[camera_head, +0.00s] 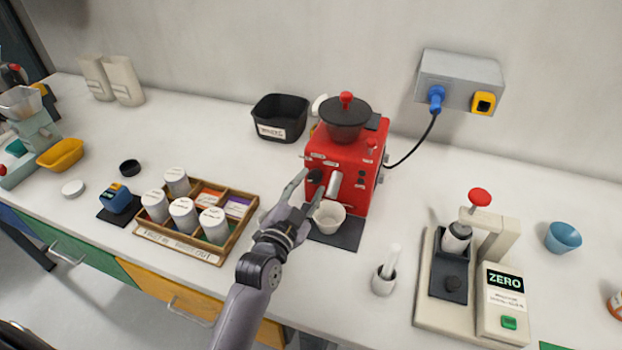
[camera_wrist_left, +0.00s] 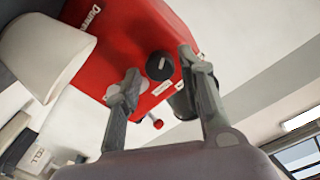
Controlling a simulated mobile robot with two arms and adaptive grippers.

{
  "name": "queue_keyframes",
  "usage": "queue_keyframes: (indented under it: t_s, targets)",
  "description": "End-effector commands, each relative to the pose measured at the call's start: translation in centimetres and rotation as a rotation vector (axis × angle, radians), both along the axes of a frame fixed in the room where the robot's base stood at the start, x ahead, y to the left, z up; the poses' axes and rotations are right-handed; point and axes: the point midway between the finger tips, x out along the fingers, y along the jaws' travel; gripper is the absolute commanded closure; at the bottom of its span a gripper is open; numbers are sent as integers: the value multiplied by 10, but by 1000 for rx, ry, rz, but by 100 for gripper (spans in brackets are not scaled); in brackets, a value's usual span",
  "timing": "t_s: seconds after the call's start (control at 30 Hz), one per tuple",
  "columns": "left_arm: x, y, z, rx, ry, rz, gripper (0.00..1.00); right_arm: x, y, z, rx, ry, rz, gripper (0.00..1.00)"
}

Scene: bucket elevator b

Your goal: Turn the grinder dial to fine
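The red grinder (camera_head: 345,152) stands against the wall at the middle of the head view, with a dark hopper (camera_head: 347,118) on top. Its round black dial (camera_wrist_left: 159,66) with a pale mark shows on the red face in the left wrist view; it also shows in the head view (camera_head: 315,176). My left gripper (camera_head: 304,186) is in front of the grinder's face. In the left wrist view its fingers (camera_wrist_left: 158,68) are spread, with the dial in the gap between the tips. I cannot tell whether either tip touches it. The dial's setting is too small to read. My right gripper is out of view.
A white cup (camera_head: 329,217) stands on the dark mat (camera_head: 346,236) below the grinder front, close to my left gripper. A compartment tray (camera_head: 238,240) with white canisters is to the left. A black bin (camera_head: 281,116) stands behind, and a press with a scale (camera_head: 435,300) to the right.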

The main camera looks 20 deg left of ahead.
Motion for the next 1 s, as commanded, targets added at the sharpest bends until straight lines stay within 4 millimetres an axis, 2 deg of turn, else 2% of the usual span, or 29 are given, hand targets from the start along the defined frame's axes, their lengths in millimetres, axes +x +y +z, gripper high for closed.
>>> queue_keyframes:
  t_s: [0.03,0.2,0.5,1.0]
  targets:
    - [7,0,1,0,-1,1,64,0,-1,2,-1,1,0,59]
    - [19,-1,0,1,1,1,64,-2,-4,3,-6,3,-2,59]
    - [20,-2,-1,1,1,1,64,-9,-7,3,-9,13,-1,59]
    - [20,-2,-1,1,1,0,97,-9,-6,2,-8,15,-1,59]
